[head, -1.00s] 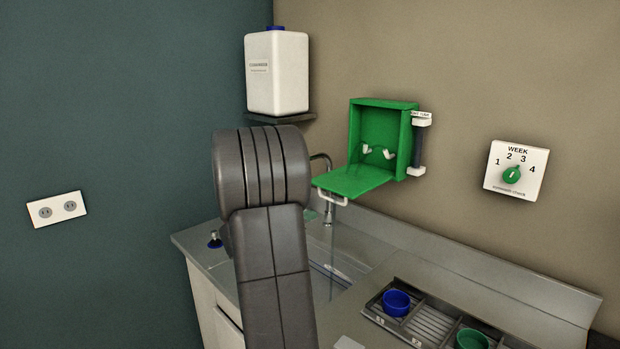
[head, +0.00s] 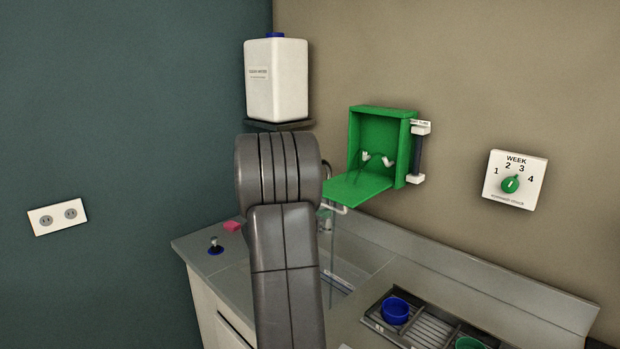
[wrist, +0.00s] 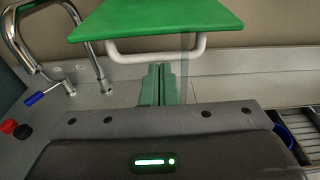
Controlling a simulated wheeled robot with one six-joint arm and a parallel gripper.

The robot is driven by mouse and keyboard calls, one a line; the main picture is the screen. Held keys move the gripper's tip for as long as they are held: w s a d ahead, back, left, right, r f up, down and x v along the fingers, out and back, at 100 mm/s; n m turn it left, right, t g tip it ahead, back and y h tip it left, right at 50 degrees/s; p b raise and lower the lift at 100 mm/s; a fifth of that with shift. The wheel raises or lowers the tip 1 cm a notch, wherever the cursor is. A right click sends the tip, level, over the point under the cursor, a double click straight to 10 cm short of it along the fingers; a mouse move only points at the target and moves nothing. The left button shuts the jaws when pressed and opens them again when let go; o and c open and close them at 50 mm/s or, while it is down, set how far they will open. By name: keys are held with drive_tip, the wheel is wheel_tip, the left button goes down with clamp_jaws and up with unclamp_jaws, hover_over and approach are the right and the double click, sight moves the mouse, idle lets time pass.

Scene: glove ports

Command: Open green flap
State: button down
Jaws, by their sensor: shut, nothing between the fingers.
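The green flap (head: 360,187) hangs down and stands open, roughly level, at the bottom front of the green wall box (head: 381,140). White hooks show inside the box. In the wrist view the flap (wrist: 158,18) is at the top, with its white bar handle (wrist: 157,55) below its front edge. My gripper (wrist: 161,68) has green fingers, shut together with nothing between them, in front of and below the handle. I cannot tell whether they touch it.
A white container (head: 277,78) stands on a corner shelf. A dark tube (head: 417,153) is beside the box. A tray with a blue cup (head: 395,310) sits on the counter at the right.

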drive_tip(key=shift+w+d+r, duration=0.25)
drive_tip(key=shift+r, duration=0.35)
wheel_tip(320, 180, down, 7)
drive_tip(key=t+h+b, duration=0.1)
drive_tip(key=b, duration=0.4)
drive_tip(key=b+v, duration=0.2)
drive_tip(key=v, duration=0.8)
drive_tip(key=w+d+f+g+y+b, duration=0.1)
drive_tip(key=w+d+f+b, duration=0.2)
drive_tip(key=f, duration=0.3)
drive_tip(key=shift+w+y+b, duration=0.3)
drive_tip(key=shift+w, duration=0.2)
